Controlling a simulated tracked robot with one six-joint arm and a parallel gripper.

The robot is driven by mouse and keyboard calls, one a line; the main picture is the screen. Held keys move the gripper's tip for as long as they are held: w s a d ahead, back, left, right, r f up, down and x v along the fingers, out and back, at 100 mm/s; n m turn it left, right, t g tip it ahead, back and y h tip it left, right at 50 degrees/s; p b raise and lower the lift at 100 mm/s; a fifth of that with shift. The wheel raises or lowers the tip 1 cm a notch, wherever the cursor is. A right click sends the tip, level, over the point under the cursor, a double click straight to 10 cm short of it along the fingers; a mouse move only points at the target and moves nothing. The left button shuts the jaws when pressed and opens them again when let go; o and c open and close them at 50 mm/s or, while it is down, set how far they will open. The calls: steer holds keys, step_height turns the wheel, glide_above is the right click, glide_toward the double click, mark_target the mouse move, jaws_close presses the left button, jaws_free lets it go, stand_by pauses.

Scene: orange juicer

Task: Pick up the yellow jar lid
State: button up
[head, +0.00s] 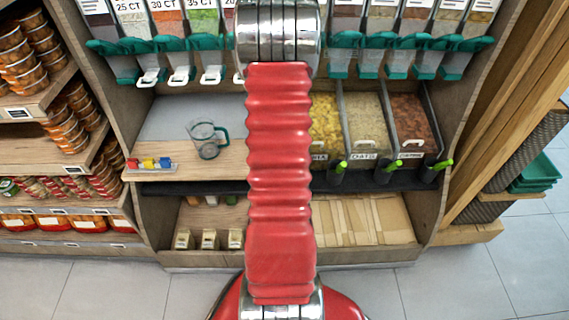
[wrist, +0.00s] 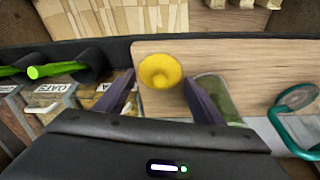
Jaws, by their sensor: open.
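The yellow jar lid (wrist: 160,70) shows in the wrist view as a round yellow piece with a dished middle, over the light wooden shelf board. My gripper (wrist: 158,88) is open, its two dark fingers on either side of the lid in the picture. I cannot tell how far above or short of it they are. A see-through jar with green contents (wrist: 212,96) stands just right of the right finger, partly covered by it. In the head view my red arm hides the lid and the gripper.
A jug with a teal handle (head: 207,140) stands on the wooden shelf; it also shows in the wrist view (wrist: 296,100). A small rack with red, yellow and blue pieces (head: 150,163) lies left of it. Open food bins (head: 366,125) and green-handled scoops (head: 384,172) are to the right.

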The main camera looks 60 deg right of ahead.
steer(key=shift+d+f, duration=0.15)
steer(key=shift+f, duration=0.45)
steer(key=shift+c, duration=0.2)
steer(key=c, duration=1.1)
steer(key=shift+c, duration=0.2)
